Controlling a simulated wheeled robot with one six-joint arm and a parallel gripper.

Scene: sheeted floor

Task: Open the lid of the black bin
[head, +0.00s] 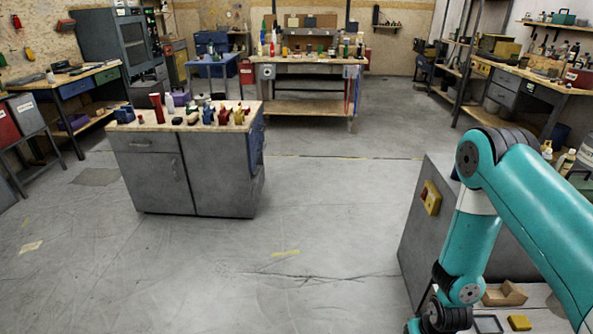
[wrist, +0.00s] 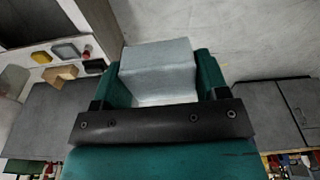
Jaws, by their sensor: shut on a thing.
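No black bin or lid can be made out for certain in either view. In the wrist view my gripper (wrist: 158,76) has teal fingers on both sides of a pale grey-blue block (wrist: 157,62) and is shut on it. The block's far end sticks out beyond the fingertips, over the grey floor. In the head view my teal arm reaches down at the right, and its fingers are below the bottom edge of the picture.
A grey cabinet (head: 165,180) with many small items stands left of centre. The middle floor is free.

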